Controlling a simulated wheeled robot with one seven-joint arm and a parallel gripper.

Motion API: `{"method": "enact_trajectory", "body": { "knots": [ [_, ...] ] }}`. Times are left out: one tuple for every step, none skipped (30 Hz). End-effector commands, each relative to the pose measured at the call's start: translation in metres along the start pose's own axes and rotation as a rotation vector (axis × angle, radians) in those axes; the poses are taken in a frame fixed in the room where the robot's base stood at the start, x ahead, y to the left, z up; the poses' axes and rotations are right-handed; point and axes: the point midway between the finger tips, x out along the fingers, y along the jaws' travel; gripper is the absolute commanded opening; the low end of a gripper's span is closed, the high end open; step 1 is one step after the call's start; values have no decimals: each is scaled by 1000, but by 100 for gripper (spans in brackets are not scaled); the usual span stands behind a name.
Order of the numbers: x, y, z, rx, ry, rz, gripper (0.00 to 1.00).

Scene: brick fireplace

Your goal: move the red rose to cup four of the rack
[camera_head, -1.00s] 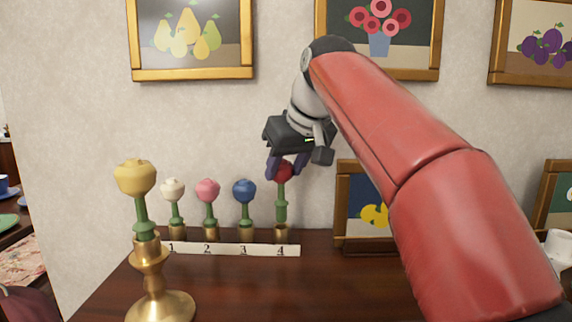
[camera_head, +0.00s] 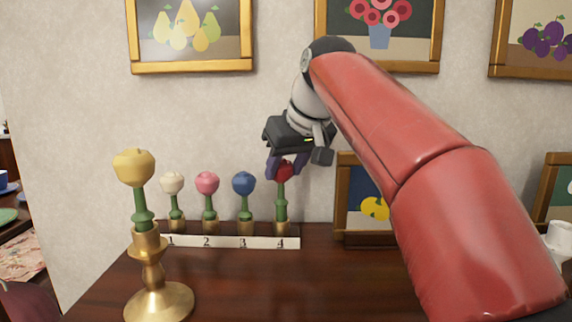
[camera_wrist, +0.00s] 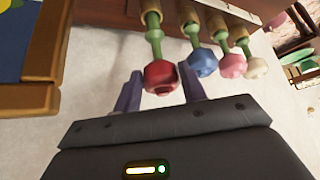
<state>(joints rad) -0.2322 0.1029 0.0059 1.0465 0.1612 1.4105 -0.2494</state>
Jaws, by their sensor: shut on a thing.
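The red rose (camera_head: 284,173) stands upright on its green stem, with the stem's foot at the brass cup above label 4 of the rack (camera_head: 262,242). It also shows in the wrist view (camera_wrist: 160,76). My gripper (camera_head: 285,166) is above cup four, its purple fingers on both sides of the red bloom. In the wrist view the fingers (camera_wrist: 160,90) flank the bloom, shut on it. White (camera_head: 172,184), pink (camera_head: 207,183) and blue (camera_head: 244,183) roses stand in cups 1, 2 and 3. How deep the red rose's stem sits in its cup is hard to tell.
A yellow rose (camera_head: 134,168) stands in a brass candlestick (camera_head: 157,298) at the front left of the dark table (camera_head: 260,290). A framed picture (camera_head: 352,200) leans on the wall right of the rack. A white cup (camera_head: 560,240) is at the far right.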

Motion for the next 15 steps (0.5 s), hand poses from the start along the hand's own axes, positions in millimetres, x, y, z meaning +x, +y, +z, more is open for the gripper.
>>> {"method": "enact_trajectory", "body": {
  "knots": [
    [2,0,1,0,0,0,25],
    [2,0,2,0,0,0,25],
    [3,0,2,0,0,0,25],
    [4,0,3,0,0,0,25],
    [5,0,3,0,0,0,25],
    [5,0,4,0,0,0,25],
    [6,0,4,0,0,0,25],
    [7,0,5,0,0,0,25],
    [8,0,5,0,0,0,25],
    [8,0,6,0,0,0,25],
    [9,0,6,0,0,0,25],
    [10,0,7,0,0,0,25],
    [10,0,7,0,0,0,25],
    [11,0,8,0,0,0,25],
    [11,0,8,0,0,0,25]
  ]
}}
